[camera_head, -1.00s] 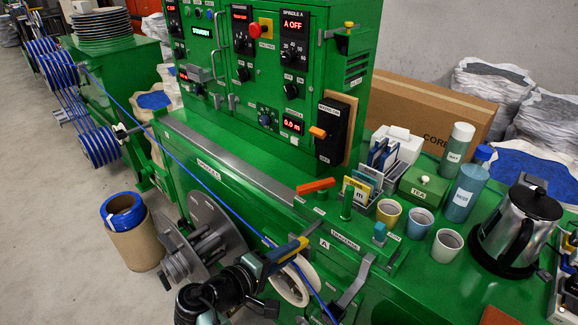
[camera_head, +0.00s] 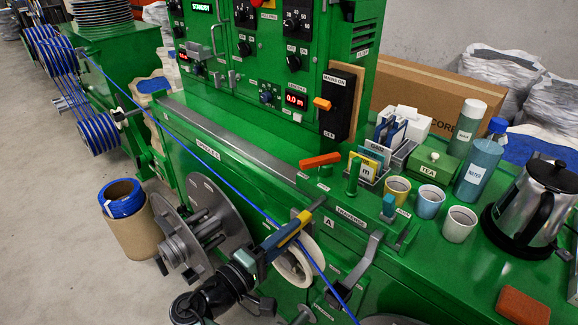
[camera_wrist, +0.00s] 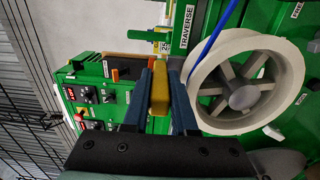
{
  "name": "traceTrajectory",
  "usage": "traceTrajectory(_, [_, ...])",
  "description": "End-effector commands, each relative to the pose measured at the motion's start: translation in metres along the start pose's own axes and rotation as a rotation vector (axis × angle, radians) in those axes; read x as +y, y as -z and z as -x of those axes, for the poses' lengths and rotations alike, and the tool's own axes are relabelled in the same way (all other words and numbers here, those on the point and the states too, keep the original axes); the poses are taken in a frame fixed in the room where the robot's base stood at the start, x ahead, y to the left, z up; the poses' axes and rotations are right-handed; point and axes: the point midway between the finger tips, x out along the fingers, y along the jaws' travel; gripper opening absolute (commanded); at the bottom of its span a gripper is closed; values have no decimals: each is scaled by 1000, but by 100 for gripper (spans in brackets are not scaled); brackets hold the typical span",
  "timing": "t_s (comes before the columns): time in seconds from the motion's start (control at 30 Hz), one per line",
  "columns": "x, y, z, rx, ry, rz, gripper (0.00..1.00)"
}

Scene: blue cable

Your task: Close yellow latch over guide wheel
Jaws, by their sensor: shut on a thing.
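The yellow latch (camera_head: 292,233) is a slim bar held in my gripper (camera_head: 280,240), slanting up to the right by the upper left of the guide wheel. In the wrist view the yellow latch (camera_wrist: 160,92) sits between the two blue fingers of my gripper (camera_wrist: 161,85), which are shut on it. The pale guide wheel (camera_head: 293,263) is partly hidden behind my gripper. In the wrist view the guide wheel (camera_wrist: 283,75) stands just right of the fingers, apart from the latch. The blue cable (camera_head: 237,211) runs down to the wheel; it also shows in the wrist view (camera_wrist: 212,38).
A grey lever (camera_head: 361,264) stands right of the wheel, and a large grey reel (camera_head: 218,200) stands left. An orange handle (camera_head: 320,160), cups (camera_head: 431,200) and a kettle (camera_head: 530,210) are on the green bench. Floor shows at the left.

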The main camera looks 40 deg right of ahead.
Motion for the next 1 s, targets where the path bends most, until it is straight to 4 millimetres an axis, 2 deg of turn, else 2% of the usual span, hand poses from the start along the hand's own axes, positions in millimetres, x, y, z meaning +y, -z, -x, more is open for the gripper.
traceTrajectory(0.1, [0,0,0,2,-3,3,0])
traceTrajectory(0.13, [0,0,0,2,-3,3,27])
traceTrajectory(0.3, [0,0,0,1,-2,3,55])
traceTrajectory(0.77, [-1,-1,0,-2,7,4,55])
traceTrajectory(1.0, [10,-1,0,-3,89,4,55])
